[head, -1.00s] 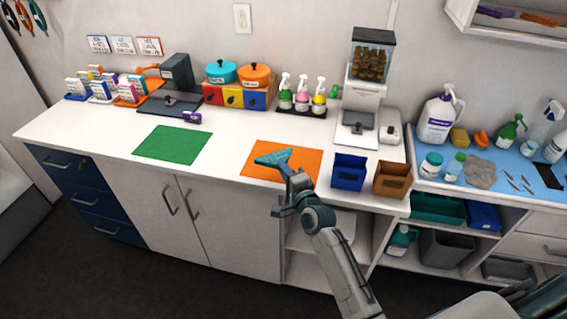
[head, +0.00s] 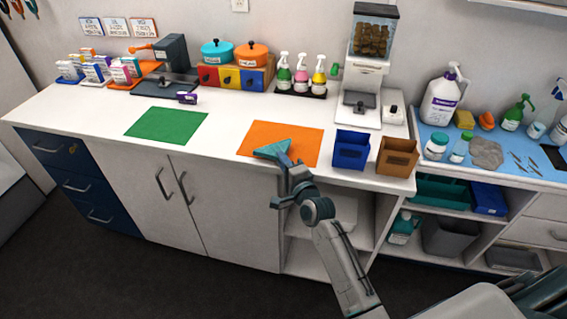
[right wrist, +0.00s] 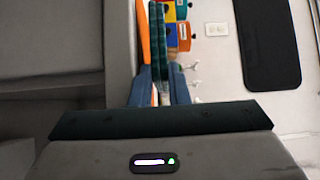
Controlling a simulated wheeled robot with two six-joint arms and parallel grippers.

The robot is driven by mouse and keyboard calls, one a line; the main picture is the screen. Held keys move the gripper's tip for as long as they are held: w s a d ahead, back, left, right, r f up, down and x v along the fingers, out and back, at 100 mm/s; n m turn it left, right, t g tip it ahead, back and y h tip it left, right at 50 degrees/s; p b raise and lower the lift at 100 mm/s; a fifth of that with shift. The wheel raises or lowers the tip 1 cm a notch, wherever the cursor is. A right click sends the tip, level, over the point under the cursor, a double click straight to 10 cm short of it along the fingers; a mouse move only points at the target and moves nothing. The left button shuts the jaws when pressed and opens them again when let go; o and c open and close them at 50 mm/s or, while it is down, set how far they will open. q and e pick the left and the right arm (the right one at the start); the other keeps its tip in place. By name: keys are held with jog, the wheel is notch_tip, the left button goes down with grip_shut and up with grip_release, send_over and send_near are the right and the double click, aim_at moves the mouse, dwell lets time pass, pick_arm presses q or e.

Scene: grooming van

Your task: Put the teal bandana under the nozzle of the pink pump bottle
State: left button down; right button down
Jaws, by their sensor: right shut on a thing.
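The teal bandana (head: 271,149) is pinched in my right gripper (head: 287,160), which is shut on it. In the head view it shows over the front part of the orange mat; I cannot tell how high above it. In the right wrist view the checked bandana (right wrist: 161,45) stands out between the fingers of the right gripper (right wrist: 160,88). The pink pump bottle (head: 301,77) stands upright at the back of the counter, between the green and yellow pump bottles, with its white nozzle on top. My left gripper is out of view.
A black tray (head: 287,91) holds the pump bottles. Coloured bins (head: 230,77) stand left of them, a dispenser (head: 365,80) right. The blue box (head: 350,152) and brown box (head: 396,158) are right of the orange mat (head: 298,135). Counter between mat and tray is clear.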

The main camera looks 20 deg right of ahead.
jog(key=shift+s+f, duration=0.2)
jog(key=shift+f, duration=0.6)
jog(key=c, duration=1.5)
grip_release()
jog(key=shift+o, duration=0.9)
jog(key=s+d+r, duration=0.1)
jog(key=s, duration=0.9)
jog(key=s+d+f+n+g+h, duration=0.1)
jog(key=s+f+n+g, duration=0.25)
jog(key=f, duration=0.85)
jog(key=s+d+f+n+g, duration=0.15)
jog(key=s+f, duration=0.25)
jog(key=f, duration=0.8)
jog(key=s+d+f+n+g+h, duration=0.1)
jog(key=s+f+n+g, duration=0.25)
jog(key=f, duration=0.85)
jog(key=s+d+f+n+g, duration=0.1)
jog(key=s+f+n+g, duration=0.1)
jog(key=s+f, duration=0.5)
jog(key=s+d+f+n+g, duration=0.1)
jog(key=s+f+n+g, duration=0.2)
jog(key=s, duration=1.4)
jog(key=s+d+f+n+g, duration=0.1)
jog(key=s+f+n+g, duration=0.2)
jog(key=s+f, duration=0.9)
jog(key=shift+s+d+n+h, duration=0.15)
jog(key=shift+d+n+h, duration=0.2)
jog(key=shift+h, duration=0.05)
